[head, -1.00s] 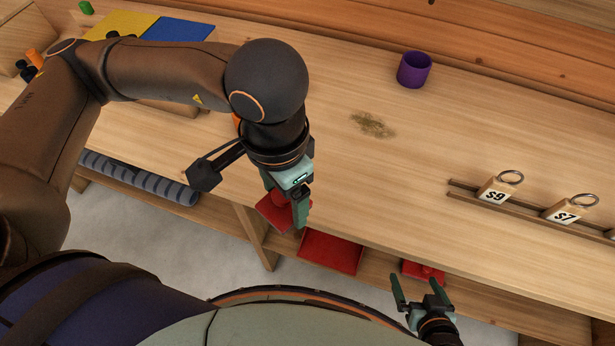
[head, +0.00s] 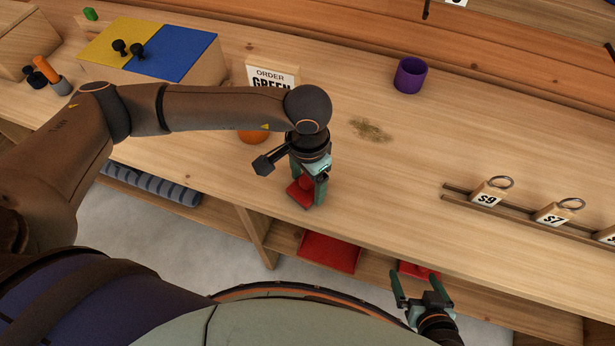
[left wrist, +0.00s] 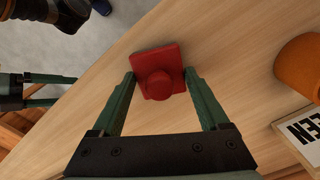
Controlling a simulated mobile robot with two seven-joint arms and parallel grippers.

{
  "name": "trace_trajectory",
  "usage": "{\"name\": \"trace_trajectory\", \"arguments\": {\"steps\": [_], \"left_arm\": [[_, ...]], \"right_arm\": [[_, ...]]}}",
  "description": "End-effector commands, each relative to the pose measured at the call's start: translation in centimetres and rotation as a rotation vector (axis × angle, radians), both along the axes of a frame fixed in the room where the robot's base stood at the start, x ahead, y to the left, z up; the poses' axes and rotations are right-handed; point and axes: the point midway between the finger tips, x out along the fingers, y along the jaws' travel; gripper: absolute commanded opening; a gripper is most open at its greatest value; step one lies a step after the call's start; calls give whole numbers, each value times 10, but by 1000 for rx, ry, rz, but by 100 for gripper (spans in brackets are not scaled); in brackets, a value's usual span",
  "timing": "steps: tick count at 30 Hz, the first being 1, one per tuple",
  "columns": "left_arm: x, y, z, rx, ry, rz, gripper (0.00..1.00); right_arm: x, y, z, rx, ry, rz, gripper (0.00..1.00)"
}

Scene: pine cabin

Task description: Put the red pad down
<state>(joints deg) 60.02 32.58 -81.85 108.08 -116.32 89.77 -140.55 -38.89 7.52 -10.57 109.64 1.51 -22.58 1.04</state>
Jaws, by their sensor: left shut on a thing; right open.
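The red pad (head: 299,196), a square plate with a round knob, is held by my left gripper (head: 308,188) over the front part of the wooden worktop (head: 390,195). In the left wrist view the red pad (left wrist: 147,57) sits between the two fingertips, with its knob facing the camera. I cannot tell whether its underside touches the wood. My right gripper (head: 417,284) is open and empty in front of the bench, near a second red knobbed piece (head: 408,268) on the lower shelf.
A red tray (head: 330,253) lies on the lower shelf. An orange object (head: 253,137) and an order card reading GREEN (head: 272,78) stand behind my left arm. A purple cup (head: 410,76) and a rail of tags (head: 489,193) are further right. The worktop around the stain (head: 370,130) is clear.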

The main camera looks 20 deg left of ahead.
Motion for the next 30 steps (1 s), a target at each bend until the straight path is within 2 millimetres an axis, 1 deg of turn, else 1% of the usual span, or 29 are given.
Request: {"name": "trace_trajectory", "arguments": {"steps": [5, 11, 12, 17, 25, 28, 29, 30], "left_arm": [[0, 0, 0, -1, -1, 0, 22], [0, 0, -5, -1, -1, 0, 22], [0, 0, -3, 0, 0, 1, 82], [0, 0, -3, 0, 0, 1, 100], [0, 0, -1, 0, 0, 1, 100], [0, 0, 4, -1, -1, 1, 100], [1, 0, 6, -1, -4, 0, 100], [2, 0, 13, -2, -6, 1, 100]], "right_arm": [[0, 0, -1, 0, 0, 0, 100], [0, 0, -7, 0, 0, 0, 100], [0, 0, -5, 0, 0, 0, 100], [0, 0, -5, 0, 0, 0, 100], [0, 0, -3, 0, 0, 0, 100], [0, 0, 3, 0, 0, 0, 100], [0, 0, -1, 0, -2, 0, 100], [1, 0, -2, 1, -3, 0, 100]]}}
